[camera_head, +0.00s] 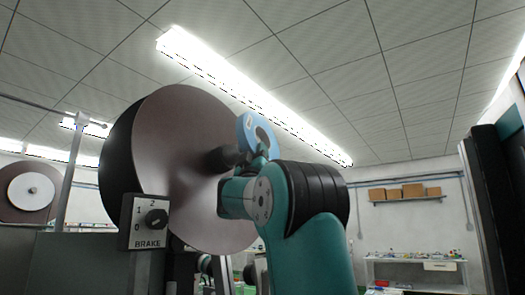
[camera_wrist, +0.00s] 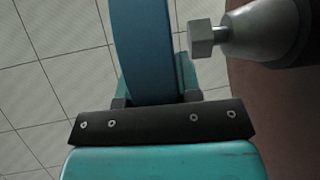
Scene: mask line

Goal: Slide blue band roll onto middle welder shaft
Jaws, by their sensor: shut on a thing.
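The blue band roll (camera_head: 262,132) is a light-blue ring held upright by my gripper (camera_head: 262,160) in the head view. In the wrist view the roll (camera_wrist: 142,45) rises edge-on between the jaws of my gripper (camera_wrist: 155,99), which are shut on its lower rim. A dark shaft (camera_head: 222,158) sticks out from the centre of a large brown disc, just left of the roll. In the wrist view the shaft (camera_wrist: 265,32) is a grey rounded hub with a hex tip (camera_wrist: 201,40), to the right of the roll and apart from it. I cannot tell whether this is the middle shaft.
The large brown disc (camera_head: 165,150) stands close behind the shaft. A brake box (camera_head: 145,222) with a knob sits at its lower left. Another brown reel (camera_head: 30,195) is at far left. A dark panel (camera_head: 490,200) stands at right; a shelf with boxes (camera_head: 405,199) is far back.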

